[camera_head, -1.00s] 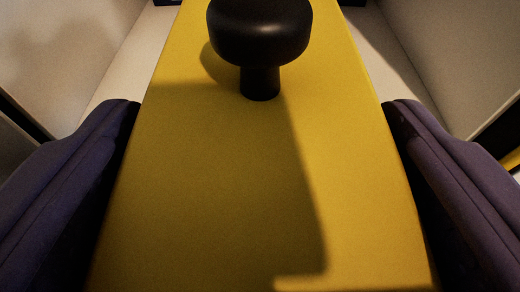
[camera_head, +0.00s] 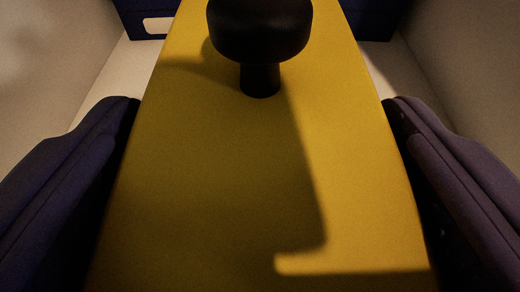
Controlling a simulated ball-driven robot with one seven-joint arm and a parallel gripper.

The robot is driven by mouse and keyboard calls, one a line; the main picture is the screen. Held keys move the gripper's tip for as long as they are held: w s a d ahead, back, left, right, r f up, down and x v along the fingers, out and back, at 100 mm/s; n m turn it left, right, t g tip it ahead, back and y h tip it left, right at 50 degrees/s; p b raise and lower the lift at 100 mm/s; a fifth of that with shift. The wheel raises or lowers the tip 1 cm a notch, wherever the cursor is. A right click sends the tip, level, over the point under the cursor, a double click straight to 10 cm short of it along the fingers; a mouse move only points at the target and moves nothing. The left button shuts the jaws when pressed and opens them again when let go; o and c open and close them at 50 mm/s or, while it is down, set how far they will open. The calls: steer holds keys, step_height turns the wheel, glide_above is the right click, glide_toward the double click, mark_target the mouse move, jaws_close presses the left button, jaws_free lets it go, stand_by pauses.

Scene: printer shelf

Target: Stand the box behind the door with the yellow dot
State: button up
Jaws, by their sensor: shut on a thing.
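A yellow box (camera_head: 220,180) with a black mushroom-shaped knob (camera_head: 260,30) on its face fills the middle of the view. My gripper (camera_head: 262,150) is shut on the box, with one dark purple finger against each long side. The box reaches forward between pale walls, and its near end runs out of the picture. No door and no yellow dot can be made out.
Pale walls stand at the left (camera_head: 50,60) and right (camera_head: 450,60), with a narrow strip of light floor (camera_head: 108,85) on each side of the box. A dark blue object (camera_head: 370,20) with a pale label (camera_head: 157,25) at its left part stands behind the box.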

steer(key=shift+b+x, duration=0.85)
steer(key=shift+x, duration=1.85)
steer(key=shift+r, duration=0.15)
steer(key=shift+f+b, duration=0.35)
steer(key=shift+f, duration=0.1)
steer(key=o, duration=1)
steer(key=p+v, duration=0.1)
steer(key=v, duration=0.6)
steer(key=shift+s, duration=0.1)
steer(key=shift+s+r+p, duration=0.1)
steer(key=shift+s+p, duration=0.15)
steer(key=shift+p, duration=0.05)
steer(key=shift+s, duration=0.1)
